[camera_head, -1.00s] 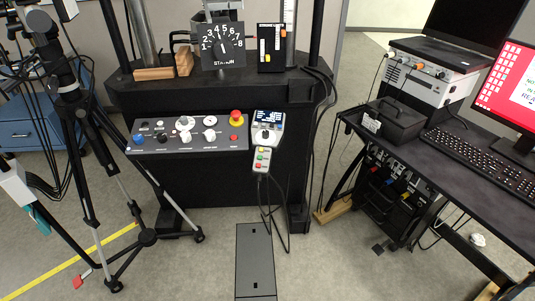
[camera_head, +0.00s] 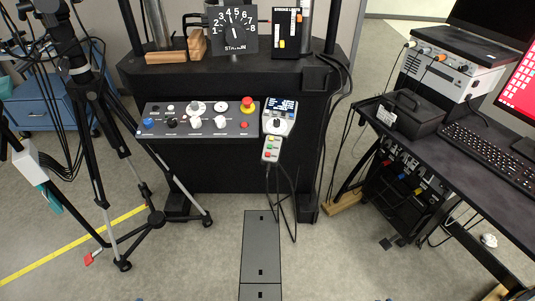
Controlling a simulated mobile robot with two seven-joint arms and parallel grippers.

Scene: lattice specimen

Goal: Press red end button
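The sloped grey control panel (camera_head: 200,133) is on the front of the dark machine. It carries a red mushroom button (camera_head: 248,104) on a yellow base at its right end. A small red button (camera_head: 244,124) sits below that one. A handheld pendant (camera_head: 271,149) hangs right of the panel with green, yellow and red buttons; its red button (camera_head: 267,156) is at the lower end. The labels are too small to tell which is called end. Neither of my grippers is in view.
A black tripod (camera_head: 85,90) stands at the left. A black desk (camera_head: 455,165) with a keyboard (camera_head: 487,160) and a dark box (camera_head: 412,112) is at the right. Pendant cables hang to the floor. A dark floor plate (camera_head: 261,245) lies in front of the machine.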

